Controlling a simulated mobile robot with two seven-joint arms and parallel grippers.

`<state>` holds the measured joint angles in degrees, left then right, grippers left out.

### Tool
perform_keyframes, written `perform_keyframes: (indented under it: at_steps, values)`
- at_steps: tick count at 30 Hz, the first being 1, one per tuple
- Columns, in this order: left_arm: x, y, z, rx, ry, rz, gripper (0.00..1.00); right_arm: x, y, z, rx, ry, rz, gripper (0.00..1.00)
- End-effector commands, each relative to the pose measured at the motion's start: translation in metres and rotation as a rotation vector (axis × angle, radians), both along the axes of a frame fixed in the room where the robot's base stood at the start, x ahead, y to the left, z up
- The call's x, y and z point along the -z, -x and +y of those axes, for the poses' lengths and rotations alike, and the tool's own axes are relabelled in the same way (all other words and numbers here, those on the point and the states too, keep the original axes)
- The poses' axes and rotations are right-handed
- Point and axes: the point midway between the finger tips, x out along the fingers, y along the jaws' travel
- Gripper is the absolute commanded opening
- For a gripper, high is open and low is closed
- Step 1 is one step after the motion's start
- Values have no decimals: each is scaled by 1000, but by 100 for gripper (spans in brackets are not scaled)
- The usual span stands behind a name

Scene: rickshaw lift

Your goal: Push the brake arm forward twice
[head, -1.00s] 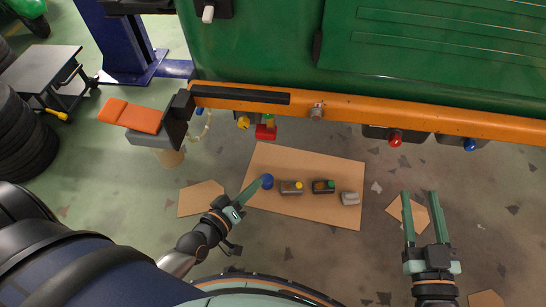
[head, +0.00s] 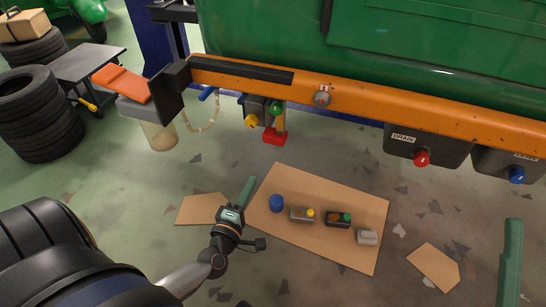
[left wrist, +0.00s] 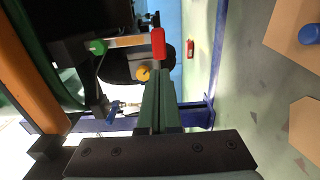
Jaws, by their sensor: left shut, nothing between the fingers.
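A hanging arm with a red block (head: 274,138) at its lower end sits under the orange beam; I take it for the brake arm. A green knob (head: 276,108) is at its upper part. My left gripper (head: 250,182) is shut and empty, below and left of the red block in the head view. In the left wrist view its closed fingers (left wrist: 159,78) point at the red block (left wrist: 158,46); I cannot tell whether they touch. Only one finger of my right gripper (head: 512,240) shows at the right edge.
A cardboard sheet (head: 300,250) on the floor carries a blue cap (head: 277,203) and small parts. The orange beam (head: 360,108) spans above, with a yellow knob (head: 252,120) beside the arm. A drain box (head: 420,145) hangs at right. Tyres (head: 38,115) stand at left.

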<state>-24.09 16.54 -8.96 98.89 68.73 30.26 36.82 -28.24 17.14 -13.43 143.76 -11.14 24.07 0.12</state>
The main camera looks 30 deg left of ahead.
Motion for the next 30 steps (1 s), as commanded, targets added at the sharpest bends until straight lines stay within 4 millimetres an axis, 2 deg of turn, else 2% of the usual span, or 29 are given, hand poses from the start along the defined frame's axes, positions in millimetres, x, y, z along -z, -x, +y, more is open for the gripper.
perform_keyframes:
  at_steps: [10, 14, 17, 30]
  values:
    - [0, -1, 1, -2, 2, -1, 0, -1, 1, 0, -1, 1, -3, 50]
    - [0, -8, 2, -3, 2, -4, 0, 1, 0, 0, -2, 0, -1, 50]
    - [0, -21, 5, -2, 1, -4, 0, 4, 0, 0, -4, -2, 1, 50]
    - [1, -105, 26, -2, 1, -4, 0, 23, -1, 1, -20, -20, 20, 50]
